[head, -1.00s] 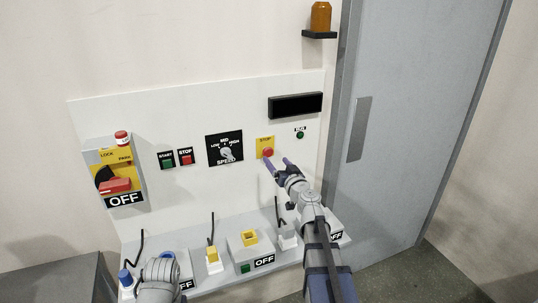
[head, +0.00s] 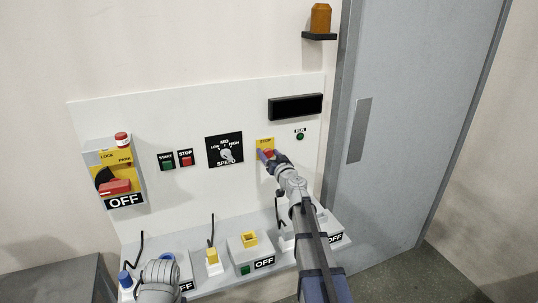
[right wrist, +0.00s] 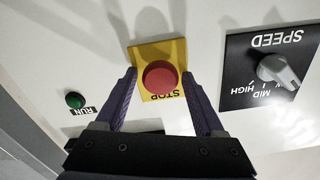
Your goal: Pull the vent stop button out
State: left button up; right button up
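The vent stop button is a red mushroom button (right wrist: 160,79) on a yellow plate marked STOP (right wrist: 143,55). In the head view the yellow plate (head: 264,142) is on the white panel, right of the speed dial, and the button is partly hidden by my gripper. My right gripper (right wrist: 160,95) is open, with one purple finger on each side of the red button. In the head view the right gripper (head: 269,156) is right at the plate. I cannot tell whether the fingers touch the button. My left arm shows at the bottom left, but its fingertips are not visible.
The speed dial (head: 225,150) is left of the plate, and the green RUN light (head: 299,135) is right of it. A black display (head: 295,106) is above. A lower ledge carries switch boxes (head: 250,255) and cables. A grey door (head: 400,140) stands at right.

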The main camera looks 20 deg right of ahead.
grip_shut()
jog(key=shift+s, duration=0.75)
jog(key=shift+o, duration=1.1)
grip_release()
jog(key=s, duration=0.7)
jog(key=shift+s+a, duration=0.15)
jog(key=shift+s, duration=0.25)
